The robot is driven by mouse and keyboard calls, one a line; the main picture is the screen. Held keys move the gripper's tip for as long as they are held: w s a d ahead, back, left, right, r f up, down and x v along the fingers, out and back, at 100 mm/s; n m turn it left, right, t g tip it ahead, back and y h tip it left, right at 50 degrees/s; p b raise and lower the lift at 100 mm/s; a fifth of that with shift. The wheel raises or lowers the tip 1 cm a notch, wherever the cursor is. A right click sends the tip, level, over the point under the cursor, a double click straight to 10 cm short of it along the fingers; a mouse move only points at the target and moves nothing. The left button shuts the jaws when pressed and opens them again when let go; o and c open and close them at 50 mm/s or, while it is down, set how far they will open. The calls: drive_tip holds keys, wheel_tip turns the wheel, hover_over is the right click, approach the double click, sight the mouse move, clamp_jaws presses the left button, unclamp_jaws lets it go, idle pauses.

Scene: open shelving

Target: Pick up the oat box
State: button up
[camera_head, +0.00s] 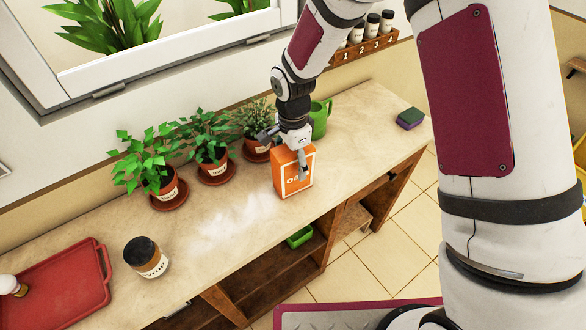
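The oat box (283,181) is orange with white lettering and stands upright on the countertop, near its front edge. My gripper (284,155) is right above the box and at its top, pointing down. Its fingers are spread apart: one shows in front of the box's lettered face, the other at the upper left, behind the box's top. The gripper hides part of the box's top and face. I cannot tell whether either finger touches the box.
Potted plants (213,165) stand along the wall behind the box, with a green watering can (319,120) close behind. A dark-lidded jar (147,258) and a red tray (62,292) are at the left. A sponge (410,118) lies at the right.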

drive_tip(key=shift+f, duration=0.6)
clamp_jaws()
drive_tip(key=shift+r, duration=0.1)
